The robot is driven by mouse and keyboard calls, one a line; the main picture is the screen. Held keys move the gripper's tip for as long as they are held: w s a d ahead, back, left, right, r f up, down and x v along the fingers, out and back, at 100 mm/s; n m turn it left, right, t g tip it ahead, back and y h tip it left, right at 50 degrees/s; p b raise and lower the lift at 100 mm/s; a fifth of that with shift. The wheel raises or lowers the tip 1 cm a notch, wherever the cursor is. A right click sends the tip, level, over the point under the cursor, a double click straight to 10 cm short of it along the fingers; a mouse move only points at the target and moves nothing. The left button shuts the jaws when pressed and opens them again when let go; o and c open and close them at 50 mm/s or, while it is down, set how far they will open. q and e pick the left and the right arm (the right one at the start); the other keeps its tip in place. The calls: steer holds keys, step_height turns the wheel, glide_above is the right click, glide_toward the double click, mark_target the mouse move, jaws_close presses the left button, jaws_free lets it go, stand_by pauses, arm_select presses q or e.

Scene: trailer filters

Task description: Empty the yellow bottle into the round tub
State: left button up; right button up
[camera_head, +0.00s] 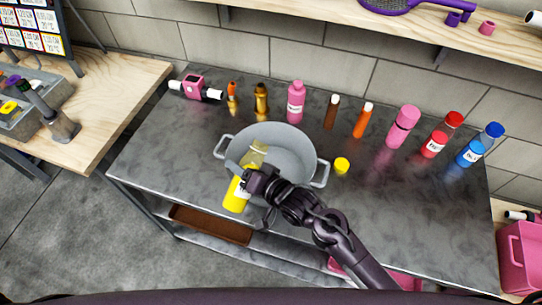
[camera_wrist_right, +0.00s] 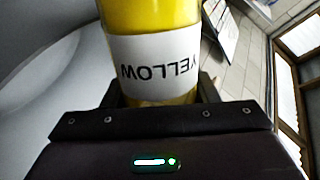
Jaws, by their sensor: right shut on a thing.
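The yellow bottle (camera_head: 236,196) is in my right gripper (camera_head: 252,181), at the front left rim of the round tub. In the right wrist view the bottle (camera_wrist_right: 150,65) stands between the fingers, with its white "YELLOW" label upside down. The bottle is tilted, its clear upper end over the tub and its yellow end outside the rim. The round tub (camera_head: 300,139) is a wide grey metal pan with two side handles on the dark table. I cannot make out any liquid in it. A small yellow cap (camera_head: 342,165) lies right of the tub. My left gripper is not seen.
The dark table (camera_head: 400,215) has free room at the right front. Behind the tub stand a pink bottle (camera_head: 296,101), brown and orange tubes, and at the right a red bottle (camera_head: 443,134) and a blue bottle (camera_head: 483,145). A shelf (camera_head: 400,22) runs above.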

steer(key=shift+f, duration=0.1)
steer(key=shift+s+a+f+m+g, duration=0.2)
steer(key=shift+m+g, duration=0.2)
steer(key=shift+m, duration=0.25)
steer(key=shift+s+a+f+m+g, duration=0.15)
steer(key=shift+m+g, duration=0.25)
steer(key=shift+m, duration=0.25)
stand_by(1.0)
steer(key=shift+w+d+r+y+p, duration=0.1)
steer(key=shift+w+d+y+p, duration=0.1)
steer(key=shift+d+y+p, duration=0.1)
steer(key=shift+w+d+m+g+p, duration=0.15)
steer(key=shift+w+m+g+p, duration=0.15)
steer(key=shift+w+m+p, duration=0.4)
steer(key=shift+s+f+m+g+y+p, duration=0.3)
steer(key=shift+m+g+p, duration=0.15)
steer(key=shift+p, duration=0.65)
stand_by(1.7)
steer(key=shift+w+d+r+m+g+p, duration=0.2)
steer(key=shift+r+m+p, duration=0.25)
steer(key=shift+p, duration=0.45)
stand_by(0.9)
